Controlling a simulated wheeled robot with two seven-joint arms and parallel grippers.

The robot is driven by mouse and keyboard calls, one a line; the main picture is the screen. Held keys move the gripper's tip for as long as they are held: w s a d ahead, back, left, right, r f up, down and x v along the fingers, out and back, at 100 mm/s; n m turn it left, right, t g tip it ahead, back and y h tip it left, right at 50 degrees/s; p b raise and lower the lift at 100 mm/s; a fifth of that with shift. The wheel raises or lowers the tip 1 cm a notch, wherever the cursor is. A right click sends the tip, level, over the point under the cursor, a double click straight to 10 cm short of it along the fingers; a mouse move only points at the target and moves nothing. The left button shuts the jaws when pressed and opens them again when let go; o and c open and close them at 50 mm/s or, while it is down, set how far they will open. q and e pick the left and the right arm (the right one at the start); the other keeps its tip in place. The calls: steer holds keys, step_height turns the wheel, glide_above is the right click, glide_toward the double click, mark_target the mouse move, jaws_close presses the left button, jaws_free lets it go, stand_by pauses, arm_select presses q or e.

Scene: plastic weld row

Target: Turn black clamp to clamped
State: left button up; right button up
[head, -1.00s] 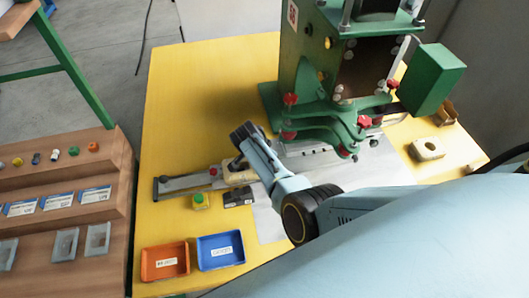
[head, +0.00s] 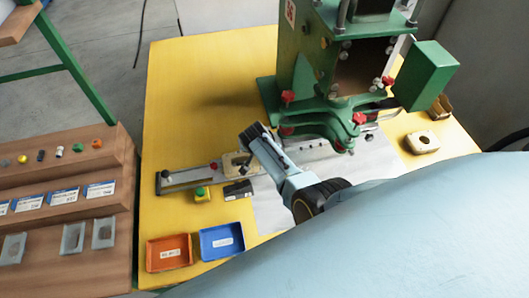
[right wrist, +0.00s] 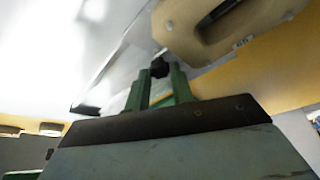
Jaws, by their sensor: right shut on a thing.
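In the right wrist view my right gripper (right wrist: 159,80) has its two green fingers close together on a small black knob (right wrist: 159,66), which looks like part of the black clamp. A beige block (right wrist: 215,28) with an opening and a small label is beside the fingertips, at upper right. In the head view the beige block (head: 229,164) sits on the metal rail (head: 190,177), partly behind my right wrist. The clamp's lever is mostly hidden there, so its angle cannot be told. My left gripper is not in view.
A green press (head: 310,70) stands behind, with red knobs (head: 287,96) at its front.

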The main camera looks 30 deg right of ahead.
steer(key=o, duration=0.7)
steer(key=shift+s+a+r+p, duration=0.15)
steer(key=shift+r+p, duration=0.15)
steer(key=shift+r, duration=0.25)
steer(key=shift+p+v, duration=1.45)
steer(key=shift+v, duration=4.7)
steer(key=shift+s+f, duration=0.1)
